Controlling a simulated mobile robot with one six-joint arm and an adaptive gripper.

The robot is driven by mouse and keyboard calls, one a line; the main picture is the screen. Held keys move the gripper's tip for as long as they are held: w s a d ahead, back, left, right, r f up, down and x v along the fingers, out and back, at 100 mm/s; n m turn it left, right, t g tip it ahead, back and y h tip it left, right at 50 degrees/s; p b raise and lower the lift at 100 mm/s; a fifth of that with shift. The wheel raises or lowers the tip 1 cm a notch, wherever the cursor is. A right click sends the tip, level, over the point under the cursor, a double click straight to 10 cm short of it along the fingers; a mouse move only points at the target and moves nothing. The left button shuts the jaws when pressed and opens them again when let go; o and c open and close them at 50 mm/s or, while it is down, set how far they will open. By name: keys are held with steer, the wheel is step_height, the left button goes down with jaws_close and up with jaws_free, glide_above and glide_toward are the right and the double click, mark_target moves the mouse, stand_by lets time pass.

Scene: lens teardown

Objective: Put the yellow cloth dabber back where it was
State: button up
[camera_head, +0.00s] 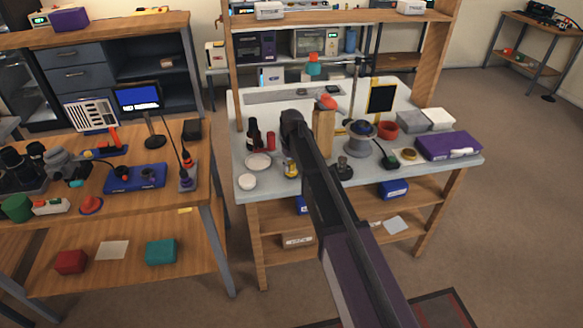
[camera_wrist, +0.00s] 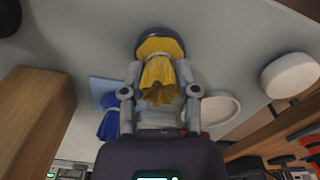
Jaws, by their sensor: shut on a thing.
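The yellow cloth dabber (camera_wrist: 160,75) is between the two fingertips of my gripper (camera_wrist: 159,70) in the wrist view, and the gripper is shut on it. Its cloth is gathered, with a dark round part at its far end. In the head view the yellow dabber (camera_head: 291,169) shows at the front left of the grey bench top, below the end of my arm. I cannot tell whether it touches the bench. A blue cloth piece (camera_wrist: 108,123) lies by a light blue square (camera_wrist: 103,87) left of the gripper in the wrist view.
A white dish (camera_head: 258,161) and a white round jar (camera_head: 247,181) are left of the dabber. Dark bottles (camera_head: 254,137) stand behind. A wooden block (camera_head: 323,130) stands to the right, partly behind my arm. A purple case (camera_head: 449,146) is at the bench's right.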

mark_target(292, 162)
steer(key=shift+f, duration=0.15)
steer(key=o, duration=1)
step_height(292, 162, up, 12)
steer(key=p, duration=1.2)
stand_by(0.5)
